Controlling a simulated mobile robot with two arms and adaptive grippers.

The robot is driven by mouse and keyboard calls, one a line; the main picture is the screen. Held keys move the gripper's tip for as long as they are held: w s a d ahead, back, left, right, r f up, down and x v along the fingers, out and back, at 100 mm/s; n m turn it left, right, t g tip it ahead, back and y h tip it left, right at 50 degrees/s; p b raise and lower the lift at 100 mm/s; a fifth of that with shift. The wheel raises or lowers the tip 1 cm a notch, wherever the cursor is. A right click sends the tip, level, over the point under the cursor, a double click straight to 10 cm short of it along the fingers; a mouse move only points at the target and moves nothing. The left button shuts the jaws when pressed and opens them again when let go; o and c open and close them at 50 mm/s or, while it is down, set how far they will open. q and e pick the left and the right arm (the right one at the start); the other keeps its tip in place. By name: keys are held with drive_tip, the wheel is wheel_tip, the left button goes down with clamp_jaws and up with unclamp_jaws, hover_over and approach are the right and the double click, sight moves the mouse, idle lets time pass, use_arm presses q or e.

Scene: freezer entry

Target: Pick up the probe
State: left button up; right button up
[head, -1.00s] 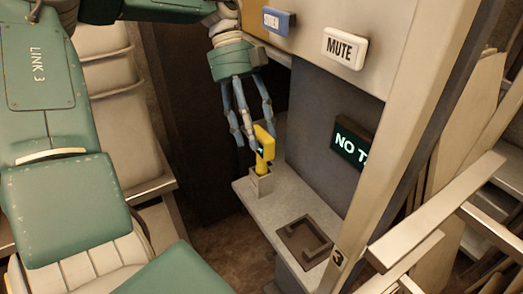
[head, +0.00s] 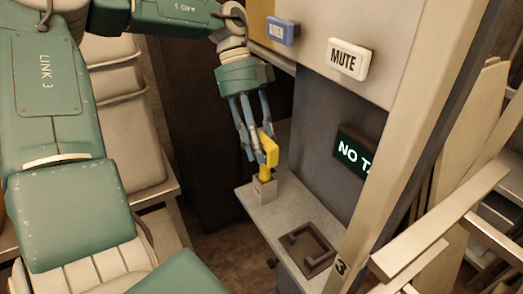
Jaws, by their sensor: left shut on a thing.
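The yellow probe (head: 269,148) stands upright in a small grey holder (head: 264,190) on the grey shelf. Its lower end is hidden inside the holder. My left gripper (head: 259,158) comes down from above with its blue fingers around the probe's upper part. It is shut on the probe. My right gripper is not in view.
The grey shelf (head: 285,215) has a dark square recessed frame (head: 306,250) nearer the front. A MUTE button (head: 347,59), a blue button (head: 282,30) and a dark display with green-white letters (head: 354,153) are on the panel to the right. Pale boards (head: 440,215) lean at the right.

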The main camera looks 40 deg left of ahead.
use_arm(q)
wheel_tip(320, 180, up, 12)
drive_tip(key=shift+r, duration=0.15)
drive_tip(key=w+a+p, duration=0.2)
drive_tip(key=a+p, duration=0.3)
drive_tip(key=a, duration=0.3)
drive_tip(key=w+a+p, duration=0.3)
drive_tip(key=a+p, duration=0.2)
drive_tip(key=a, duration=0.4)
drive_tip(key=shift+a+f, duration=0.15)
drive_tip(key=shift+f, duration=0.1)
